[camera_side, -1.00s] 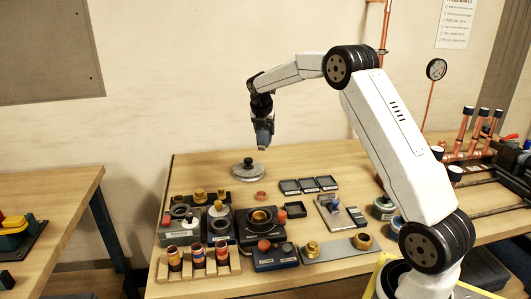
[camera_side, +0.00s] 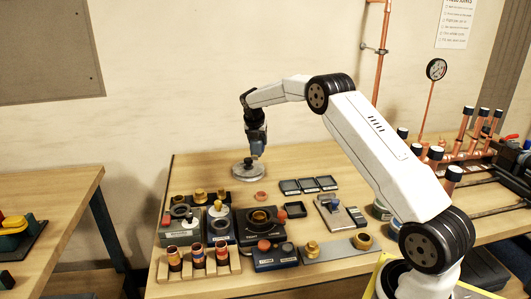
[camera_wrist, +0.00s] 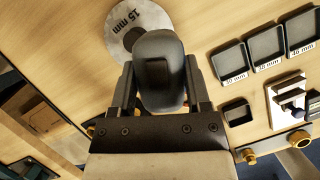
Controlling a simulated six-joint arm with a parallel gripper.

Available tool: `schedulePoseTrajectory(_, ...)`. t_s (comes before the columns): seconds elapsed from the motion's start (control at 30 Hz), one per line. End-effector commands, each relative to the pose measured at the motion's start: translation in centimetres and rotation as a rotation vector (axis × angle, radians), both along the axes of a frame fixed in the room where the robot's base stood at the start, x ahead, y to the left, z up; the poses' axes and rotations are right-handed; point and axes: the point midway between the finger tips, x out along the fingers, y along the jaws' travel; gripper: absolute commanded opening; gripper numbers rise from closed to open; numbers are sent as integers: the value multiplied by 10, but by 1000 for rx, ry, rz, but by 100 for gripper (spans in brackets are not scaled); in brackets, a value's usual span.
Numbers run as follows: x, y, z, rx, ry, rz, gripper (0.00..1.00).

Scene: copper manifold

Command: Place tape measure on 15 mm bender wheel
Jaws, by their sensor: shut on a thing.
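The 15 mm bender wheel (camera_side: 241,175) is a pale grey disc with a dark knob on top, lying on the far left of the bench. In the wrist view the wheel (camera_wrist: 124,25) shows its "15 mm" label, and its lower right part is hidden. My gripper (camera_side: 257,153) points down just above the wheel, slightly right of its middle. In the wrist view my gripper (camera_wrist: 159,88) is shut on the tape measure (camera_wrist: 158,58), a dark grey rounded block between the two fingers. I cannot tell whether the tape measure touches the wheel.
Three dark labelled trays (camera_side: 308,185) lie right of the wheel, with a smaller tray (camera_side: 294,210) in front. A copper ring (camera_side: 261,196) lies in front of the wheel. Fixtures and a wooden rack (camera_side: 199,266) crowd the front left. The bench behind the wheel is clear.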

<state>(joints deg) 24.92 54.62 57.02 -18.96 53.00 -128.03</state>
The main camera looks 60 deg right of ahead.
Motion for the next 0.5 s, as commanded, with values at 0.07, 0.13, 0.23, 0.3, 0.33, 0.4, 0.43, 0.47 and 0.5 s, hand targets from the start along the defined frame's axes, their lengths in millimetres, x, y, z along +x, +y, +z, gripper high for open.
schedulePoseTrajectory(0.07,3,-1,-5,-1,-1,0,0)
schedulePoseTrajectory(0.13,2,-1,-15,0,0,0,0)
schedulePoseTrajectory(0.23,2,-1,-25,0,0,1,0)
schedulePoseTrajectory(0.3,2,-1,-30,-1,-1,1,0)
schedulePoseTrajectory(0.33,2,-1,-31,-1,-1,1,0)
schedulePoseTrajectory(0.4,2,-1,-32,-1,-2,2,0)
schedulePoseTrajectory(0.43,2,-1,-32,-1,-2,1,0)
schedulePoseTrajectory(0.47,2,-1,-32,-1,-2,1,0)
schedulePoseTrajectory(0.5,2,-1,-32,-1,-2,1,0)
